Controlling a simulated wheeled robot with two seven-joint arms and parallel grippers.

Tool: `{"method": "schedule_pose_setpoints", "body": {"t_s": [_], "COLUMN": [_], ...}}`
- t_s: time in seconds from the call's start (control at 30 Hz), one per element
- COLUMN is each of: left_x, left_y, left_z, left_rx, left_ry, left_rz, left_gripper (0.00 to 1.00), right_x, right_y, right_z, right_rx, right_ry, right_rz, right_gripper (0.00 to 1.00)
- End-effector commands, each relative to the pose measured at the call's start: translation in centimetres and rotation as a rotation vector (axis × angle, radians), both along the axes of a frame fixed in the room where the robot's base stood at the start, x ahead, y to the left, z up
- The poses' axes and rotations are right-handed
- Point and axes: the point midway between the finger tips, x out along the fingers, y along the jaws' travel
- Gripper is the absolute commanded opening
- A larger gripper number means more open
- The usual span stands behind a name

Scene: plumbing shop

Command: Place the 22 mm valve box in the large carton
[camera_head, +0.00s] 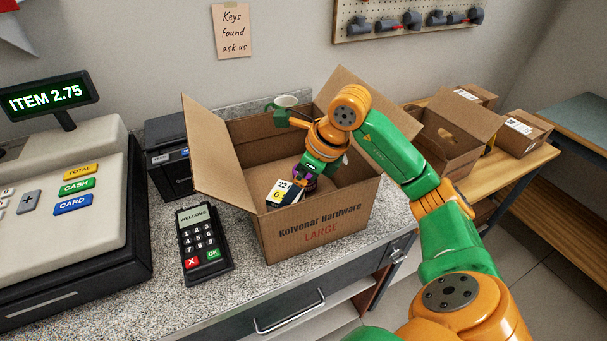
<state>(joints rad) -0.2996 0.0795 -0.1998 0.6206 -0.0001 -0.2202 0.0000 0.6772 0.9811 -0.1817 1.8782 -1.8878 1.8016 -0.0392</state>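The large carton (318,226), brown and marked "Kolvenar Hardware LARGE", stands open on the speckled counter with flaps spread. The valve box (284,193), small with a white and yellow label reading "22", is tilted at the carton's opening, just behind the front rim. My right gripper (301,186) reaches down at the opening and appears shut on the box; the fingers are partly hidden. A purple item (312,180) shows beside the fingers, partly covered. I cannot tell whether the box touches the carton. My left gripper is out of view.
A card terminal (205,241) and a cash register (62,205) stand left of the carton. Another open carton (450,135) and smaller boxes (522,132) sit on the wooden bench at right.

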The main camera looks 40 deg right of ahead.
Motion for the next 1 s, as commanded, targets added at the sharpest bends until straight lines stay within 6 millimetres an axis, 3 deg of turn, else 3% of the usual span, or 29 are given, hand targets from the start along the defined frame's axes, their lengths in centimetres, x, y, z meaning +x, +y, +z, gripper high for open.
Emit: {"method": "schedule_pose_setpoints", "body": {"t_s": [0.17, 0.3, 0.77, 0.87, 0.9, 0.97, 1.0], "left_x": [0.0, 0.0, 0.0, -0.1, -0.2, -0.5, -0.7], "left_y": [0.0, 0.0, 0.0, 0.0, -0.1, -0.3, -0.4], "left_z": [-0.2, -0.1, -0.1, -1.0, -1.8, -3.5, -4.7], "left_rx": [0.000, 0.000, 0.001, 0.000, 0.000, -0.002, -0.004], "left_ry": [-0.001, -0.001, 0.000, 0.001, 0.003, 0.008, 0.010], "left_rz": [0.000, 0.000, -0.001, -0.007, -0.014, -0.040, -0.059], "left_gripper": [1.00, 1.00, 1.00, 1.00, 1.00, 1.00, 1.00], "right_x": [-1.4, -2.0, -2.1, -0.8, 0.8, 3.3, 4.9], "right_y": [-0.8, -1.1, -1.2, -0.6, -0.1, -0.2, -1.3], "right_z": [3.6, 5.1, 5.3, 5.7, 6.4, 9.1, 12.2], "right_rx": [-0.001, -0.001, 0.002, 0.082, 0.172, 0.373, 0.532], "right_ry": [-0.005, -0.002, 0.000, -0.069, -0.153, -0.351, -0.524], "right_rz": [-0.003, -0.002, -0.001, -0.012, -0.027, -0.084, -0.142], "right_gripper": [1.00, 1.00, 1.00, 1.00, 1.00, 1.00, 1.00]}}
